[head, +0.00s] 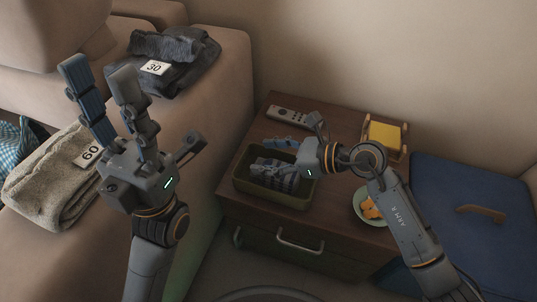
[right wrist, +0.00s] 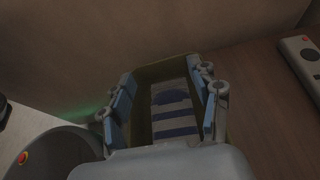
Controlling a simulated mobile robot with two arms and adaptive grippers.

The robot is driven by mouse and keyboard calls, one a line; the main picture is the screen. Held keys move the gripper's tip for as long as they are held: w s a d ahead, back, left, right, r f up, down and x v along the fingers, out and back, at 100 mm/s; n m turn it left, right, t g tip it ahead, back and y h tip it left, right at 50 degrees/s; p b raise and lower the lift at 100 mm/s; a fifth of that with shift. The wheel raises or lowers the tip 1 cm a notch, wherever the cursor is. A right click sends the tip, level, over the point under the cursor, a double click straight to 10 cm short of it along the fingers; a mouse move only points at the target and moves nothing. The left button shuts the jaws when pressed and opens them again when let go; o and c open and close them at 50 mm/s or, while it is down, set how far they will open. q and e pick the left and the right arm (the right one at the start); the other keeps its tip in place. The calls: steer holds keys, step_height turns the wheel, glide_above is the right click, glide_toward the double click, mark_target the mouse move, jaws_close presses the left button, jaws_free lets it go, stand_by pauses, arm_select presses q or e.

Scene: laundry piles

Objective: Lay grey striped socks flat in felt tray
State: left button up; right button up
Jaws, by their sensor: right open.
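The felt tray (head: 284,197) is an olive, open-topped box on the wooden side table. Grey striped socks (head: 271,172) lie inside it; the right wrist view shows their grey cloth with dark blue stripes (right wrist: 174,120). My right gripper (head: 296,134) is over the tray, fingers apart. In the right wrist view its fingers (right wrist: 163,105) stand on either side of the socks, and I see no cloth pinched between them. The gripper hides part of the tray and socks. My left gripper (head: 92,84) is raised in front of the sofa, fingers up, apart and empty.
A remote (head: 287,115), a yellow pad in a wooden holder (head: 384,136) and a plate of orange food (head: 370,207) share the table (head: 262,125). A dark folded garment (head: 174,57) and a grey one (head: 50,184) lie on the sofa. A blue lidded box (head: 470,190) stands right.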

steer(key=o, duration=0.5)
steer(key=shift+o, duration=0.2)
steer(key=v, duration=1.2)
